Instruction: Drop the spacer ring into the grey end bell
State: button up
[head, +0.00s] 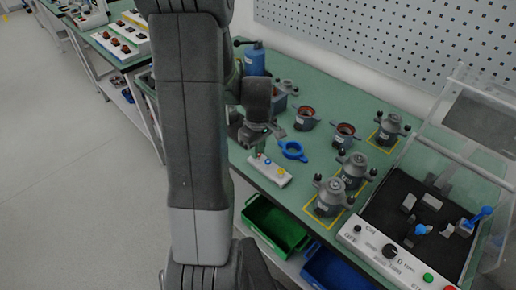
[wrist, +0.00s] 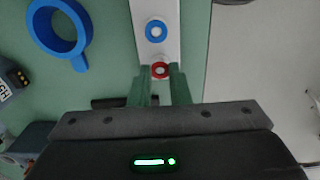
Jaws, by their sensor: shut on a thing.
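My gripper (wrist: 161,79) is shut on a small red ring (wrist: 160,70), taken as the spacer ring, between its green fingertips. The ring is at the white strip (wrist: 154,10); I cannot tell whether it is clear of it. A blue ring (wrist: 155,30) sits on the same strip. In the head view the gripper (head: 257,155) is low over the strip (head: 281,180), partly hidden by my arm. Grey housings stand on the green bench, among them an open one (head: 343,139); I cannot tell which is the grey end bell.
A larger blue ring with a handle (head: 292,157) lies beside the strip. Knobbed grey housings (head: 330,197) stand in yellow outlines to the right. A test box with a clear cover (head: 375,248) fills the near right. Green (head: 270,230) and blue bins are below the bench edge.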

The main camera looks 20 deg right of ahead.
jog(key=shift+r, duration=0.1)
jog(key=shift+r+p, duration=1.1)
jog(key=shift+r, duration=0.35)
jog(key=shift+s+f, duration=0.1)
